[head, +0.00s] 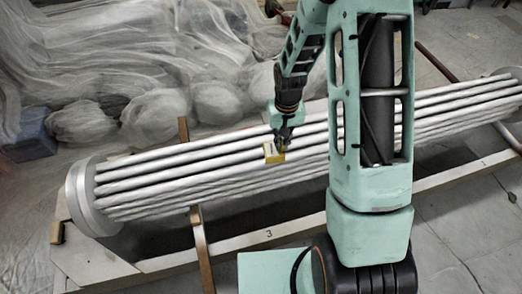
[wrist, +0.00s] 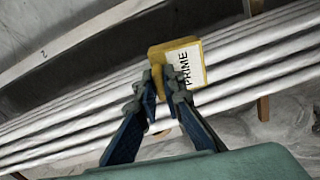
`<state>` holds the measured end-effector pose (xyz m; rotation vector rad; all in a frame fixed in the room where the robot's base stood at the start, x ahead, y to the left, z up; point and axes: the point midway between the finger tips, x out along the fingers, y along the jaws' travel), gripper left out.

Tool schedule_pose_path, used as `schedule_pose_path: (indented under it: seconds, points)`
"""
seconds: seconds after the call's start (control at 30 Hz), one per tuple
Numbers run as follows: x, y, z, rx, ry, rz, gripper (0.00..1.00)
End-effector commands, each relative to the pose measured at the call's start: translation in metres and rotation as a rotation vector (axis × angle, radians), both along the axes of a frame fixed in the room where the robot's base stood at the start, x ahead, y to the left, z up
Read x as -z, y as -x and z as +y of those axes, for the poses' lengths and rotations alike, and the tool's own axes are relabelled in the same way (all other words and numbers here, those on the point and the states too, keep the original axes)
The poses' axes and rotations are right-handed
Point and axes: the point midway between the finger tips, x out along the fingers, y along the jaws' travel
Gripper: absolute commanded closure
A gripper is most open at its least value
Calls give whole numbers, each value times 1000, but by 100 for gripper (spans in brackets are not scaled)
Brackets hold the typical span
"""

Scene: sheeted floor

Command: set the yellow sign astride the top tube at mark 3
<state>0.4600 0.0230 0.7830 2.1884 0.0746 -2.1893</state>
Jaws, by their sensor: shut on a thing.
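The yellow sign (head: 273,153) is held in my gripper (head: 283,143) over the bundle of silvery tubes in the head view. In the wrist view the sign (wrist: 184,64) shows a white face lettered "PRIME", and my gripper (wrist: 163,90) is shut on its near edge. The sign appears at or just above the tubes; I cannot tell whether it touches or straddles one. The top tube (head: 200,152) runs along the upper side of the bundle. The mark 3 (head: 268,233) is a small dark numeral on the pale beam in front, roughly below the sign in the head view.
A round end plate (head: 88,197) closes the bundle at the left. Brown uprights (head: 202,245) stand beside the tubes. Sheeted heaps (head: 150,115) and a blue box (head: 35,135) lie behind at the left.

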Motion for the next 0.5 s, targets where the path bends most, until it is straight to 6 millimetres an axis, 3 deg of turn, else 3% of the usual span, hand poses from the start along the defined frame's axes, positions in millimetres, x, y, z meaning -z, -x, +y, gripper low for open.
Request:
schedule_pose_path:
  seconds: [0.03, 0.5]
  points:
    - [17, -6, 3, -8, -1, -2, 100]
    - [75, -50, 32, -73, -3, -2, 100]
